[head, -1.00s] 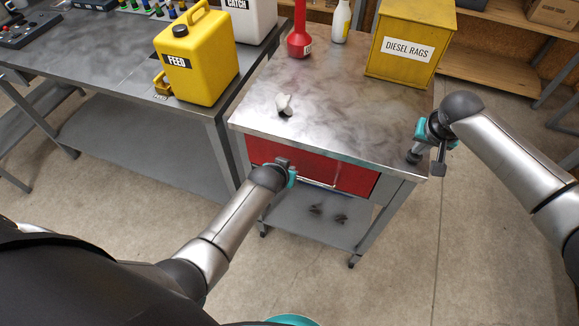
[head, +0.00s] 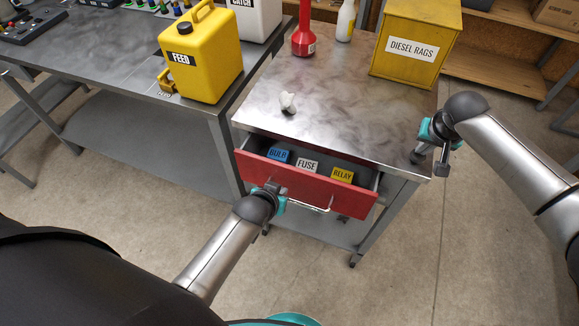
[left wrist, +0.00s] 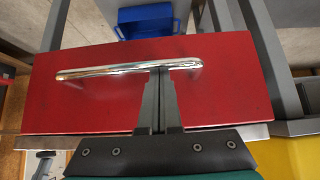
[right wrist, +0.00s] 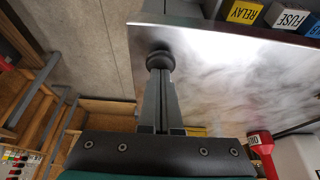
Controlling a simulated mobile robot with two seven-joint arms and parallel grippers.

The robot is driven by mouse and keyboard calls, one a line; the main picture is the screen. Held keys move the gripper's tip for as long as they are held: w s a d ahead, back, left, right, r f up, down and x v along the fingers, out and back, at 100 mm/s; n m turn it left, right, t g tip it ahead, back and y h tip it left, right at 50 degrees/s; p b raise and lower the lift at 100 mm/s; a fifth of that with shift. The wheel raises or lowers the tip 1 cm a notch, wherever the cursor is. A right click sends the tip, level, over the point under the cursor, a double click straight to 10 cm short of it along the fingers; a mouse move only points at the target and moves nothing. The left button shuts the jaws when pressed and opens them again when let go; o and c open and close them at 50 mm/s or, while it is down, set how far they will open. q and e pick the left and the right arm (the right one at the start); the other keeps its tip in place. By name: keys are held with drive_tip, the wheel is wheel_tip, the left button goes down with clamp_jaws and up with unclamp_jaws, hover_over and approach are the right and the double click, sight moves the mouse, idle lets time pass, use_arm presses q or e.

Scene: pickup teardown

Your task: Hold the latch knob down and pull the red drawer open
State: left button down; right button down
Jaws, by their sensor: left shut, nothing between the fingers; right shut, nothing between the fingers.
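In the head view this gripper (head: 272,188) is in front of the drawer's left part. My right gripper (right wrist: 160,70) is shut, with its fingertips at the dark latch knob (right wrist: 158,57) by the cart top's corner. How far down the knob is cannot be seen.
Labels read BULB (head: 278,155), FUSE (head: 307,165) and RELAY (head: 342,174). A workbench stands left. Floor in front is clear.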

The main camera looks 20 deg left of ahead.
use_arm(q)
drive_tip(key=shift+s+r, duration=0.1)
use_arm(e)
drive_tip(key=shift+s+f, duration=0.1)
drive_tip(key=shift+f, duration=0.05)
use_arm(q)
drive_tip(key=v, duration=0.9)
drive_tip(key=shift+s+r, duration=0.25)
drive_tip(key=shift+s, duration=0.05)
